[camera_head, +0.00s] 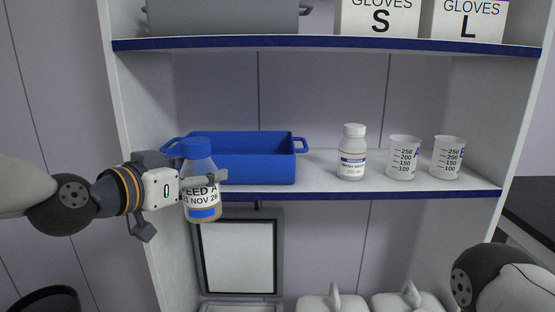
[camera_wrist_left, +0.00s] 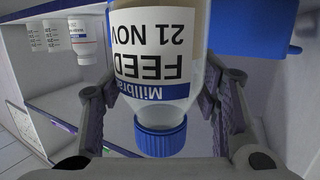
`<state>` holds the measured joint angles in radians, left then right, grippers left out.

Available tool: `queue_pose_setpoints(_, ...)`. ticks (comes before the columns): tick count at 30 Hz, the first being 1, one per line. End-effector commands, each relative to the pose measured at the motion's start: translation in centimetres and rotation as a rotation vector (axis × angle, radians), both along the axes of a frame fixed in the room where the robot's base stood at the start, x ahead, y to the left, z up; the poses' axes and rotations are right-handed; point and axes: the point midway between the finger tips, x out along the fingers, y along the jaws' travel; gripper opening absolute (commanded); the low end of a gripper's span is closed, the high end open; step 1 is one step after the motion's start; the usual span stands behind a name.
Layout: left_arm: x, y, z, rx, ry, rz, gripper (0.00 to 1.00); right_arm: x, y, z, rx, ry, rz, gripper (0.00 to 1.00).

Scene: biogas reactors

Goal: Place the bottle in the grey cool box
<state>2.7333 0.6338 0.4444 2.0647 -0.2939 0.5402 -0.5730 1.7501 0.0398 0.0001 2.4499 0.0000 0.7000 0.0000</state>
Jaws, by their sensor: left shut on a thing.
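The bottle (camera_head: 201,200) has a blue cap, a white label reading "FEED A" and "21 NOV 26", and brownish contents. My left gripper (camera_head: 208,177) is shut around its upper part and holds it upright in front of the middle shelf. In the left wrist view the bottle (camera_wrist_left: 158,55) appears upside down, cap toward the camera, between the two fingers. The cool box seems to be the grey box (camera_head: 240,306) at the bottom, its white-lined lid (camera_head: 238,257) raised; its inside is mostly cut off. My right gripper is out of view; only part of that arm shows at lower right.
A blue tray (camera_head: 255,160) stands on the middle shelf (camera_head: 320,191), just behind the bottle. A white bottle (camera_head: 352,153) and two beakers (camera_head: 403,158) stand to its right. A grey bin (camera_head: 222,18) and glove boxes (camera_head: 380,18) are above. White containers (camera_head: 333,303) stand at the bottom.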

Motion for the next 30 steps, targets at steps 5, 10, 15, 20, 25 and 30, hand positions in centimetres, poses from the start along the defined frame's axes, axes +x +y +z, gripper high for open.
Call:
queue_pose_setpoints(5, -2.4, 2.9, -6.2, 0.000, 0.003, -0.077, 0.12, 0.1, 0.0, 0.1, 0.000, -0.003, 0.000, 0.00)
queue_pose_setpoints(10, -8.4, 3.9, -12.7, -0.001, 0.008, -0.243, 0.12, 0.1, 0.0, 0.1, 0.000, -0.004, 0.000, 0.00)
queue_pose_setpoints(15, -15.6, 3.8, -16.6, -0.006, 0.003, -0.409, 0.12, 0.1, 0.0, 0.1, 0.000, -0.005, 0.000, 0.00)
queue_pose_setpoints(20, -19.0, 3.7, -17.6, -0.002, -0.002, -0.483, 0.12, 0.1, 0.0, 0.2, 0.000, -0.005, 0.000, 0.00)
queue_pose_setpoints(25, -19.4, 3.6, -17.7, 0.000, -0.004, -0.497, 0.12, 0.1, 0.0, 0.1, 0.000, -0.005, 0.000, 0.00)
queue_pose_setpoints(30, -19.3, 3.6, -17.7, -0.002, -0.008, -0.490, 0.12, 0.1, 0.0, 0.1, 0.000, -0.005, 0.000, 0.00)
